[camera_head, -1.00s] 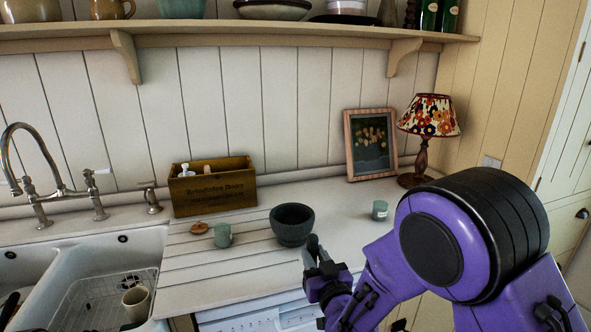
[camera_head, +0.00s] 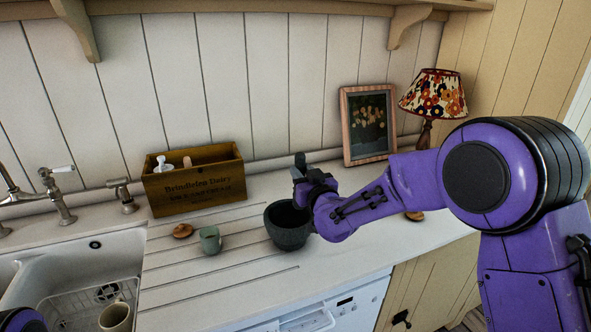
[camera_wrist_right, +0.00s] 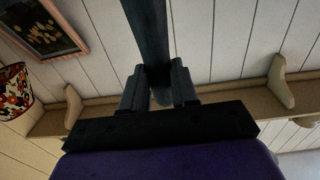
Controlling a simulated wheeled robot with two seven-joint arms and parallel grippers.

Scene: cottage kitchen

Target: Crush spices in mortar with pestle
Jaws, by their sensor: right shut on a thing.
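The dark grey stone mortar (camera_head: 287,228) stands upright on the white counter, its right rim partly covered by my right arm. My right gripper (camera_head: 308,184) is shut on a dark pestle (camera_head: 299,160), just above the mortar's right back rim. The pestle (camera_wrist_right: 148,35) also shows between the two fingers in the right wrist view (camera_wrist_right: 159,85). I cannot tell whether the pestle's lower end is inside the bowl. A small grey-green cup (camera_head: 210,240) stands left of the mortar, beside a round wooden lid (camera_head: 182,230). My left gripper is not seen.
A wooden dairy box (camera_head: 196,184) stands at the back wall. A framed picture (camera_head: 368,124) and a flowered lamp (camera_head: 434,95) are at the back right. The sink (camera_head: 75,262) with a beige mug (camera_head: 116,317) lies at the left. Another wooden lid (camera_head: 414,216) shows below my arm.

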